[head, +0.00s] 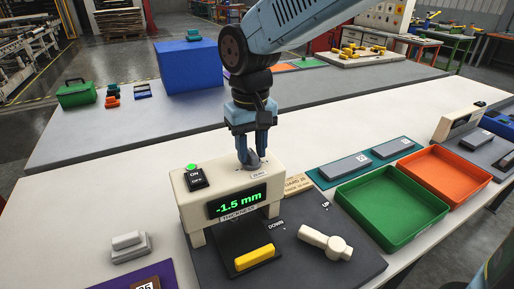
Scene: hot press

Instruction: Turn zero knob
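The cream thickness gauge (185,208) stands on a dark base plate. Its display (238,202) reads -1.5 mm in green. A small grey knob (252,160) rises from its top, near a small label whose text is too small to read. My gripper (253,155) points straight down over the gauge's top. Its fingers are spread, with their tips at either side of the knob. The fingers partly hide the knob, and I cannot tell whether they press on it.
A green-lit ON switch (196,177) sits on the gauge's left. A yellow block (254,257) lies in front, and a white lever (326,243) lies between DOWN and UP marks. Green (392,235) and orange (447,203) trays stand right. The table left of the gauge is mostly clear.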

